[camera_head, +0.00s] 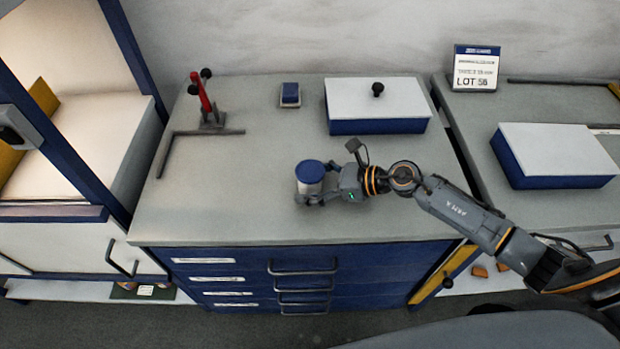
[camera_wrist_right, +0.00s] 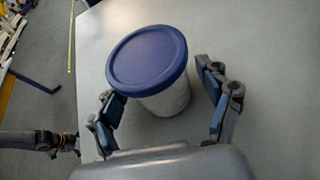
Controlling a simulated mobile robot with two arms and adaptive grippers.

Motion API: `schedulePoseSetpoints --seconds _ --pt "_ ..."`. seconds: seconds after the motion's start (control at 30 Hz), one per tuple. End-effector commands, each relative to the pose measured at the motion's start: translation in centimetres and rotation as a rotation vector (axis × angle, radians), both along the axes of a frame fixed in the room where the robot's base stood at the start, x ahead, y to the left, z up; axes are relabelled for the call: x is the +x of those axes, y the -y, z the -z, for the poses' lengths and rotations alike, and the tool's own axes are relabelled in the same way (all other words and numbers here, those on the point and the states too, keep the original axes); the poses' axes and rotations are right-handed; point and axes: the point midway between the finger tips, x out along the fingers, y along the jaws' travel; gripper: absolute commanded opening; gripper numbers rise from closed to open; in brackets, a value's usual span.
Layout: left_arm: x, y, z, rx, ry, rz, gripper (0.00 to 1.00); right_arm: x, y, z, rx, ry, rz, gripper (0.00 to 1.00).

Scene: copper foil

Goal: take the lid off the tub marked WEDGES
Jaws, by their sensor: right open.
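A round tub with a blue lid (camera_head: 311,171) and a pale body (camera_head: 310,187) stands upright on the grey bench top. I cannot read any marking on it. In the right wrist view the blue lid (camera_wrist_right: 147,60) sits flat on the pale tub body (camera_wrist_right: 168,101). My right gripper (camera_head: 318,196) is low beside the tub, coming from the right. Its fingers are open, one on each side of the tub body and below the lid; in the right wrist view the gripper (camera_wrist_right: 160,98) shows gaps to the tub. My left gripper is not in the head view.
A blue box with a white knobbed lid (camera_head: 350,97) stands behind the tub. The bench top in front and left of the tub is clear.

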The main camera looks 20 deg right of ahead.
Motion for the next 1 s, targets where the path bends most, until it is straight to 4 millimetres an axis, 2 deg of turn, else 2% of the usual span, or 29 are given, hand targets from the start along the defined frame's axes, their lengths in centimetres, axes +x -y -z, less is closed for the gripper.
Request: schedulePoseSetpoints --seconds 0.07,0.37,0.77,0.93,1.0 --pt "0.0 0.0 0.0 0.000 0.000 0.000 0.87 0.0 0.0 0.0 0.000 0.000 0.000 0.78" --pt "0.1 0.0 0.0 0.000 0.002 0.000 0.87 0.0 0.0 0.0 0.001 0.000 0.000 0.19" --pt "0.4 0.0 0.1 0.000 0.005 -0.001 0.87 0.0 0.0 -0.6 0.001 0.003 -0.001 0.18" --pt "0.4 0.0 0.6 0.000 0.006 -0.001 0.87 0.1 0.1 -2.8 -0.003 0.008 -0.002 0.18" --pt "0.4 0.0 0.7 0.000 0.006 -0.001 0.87 -0.9 0.7 -4.1 -0.005 0.002 -0.002 0.18"
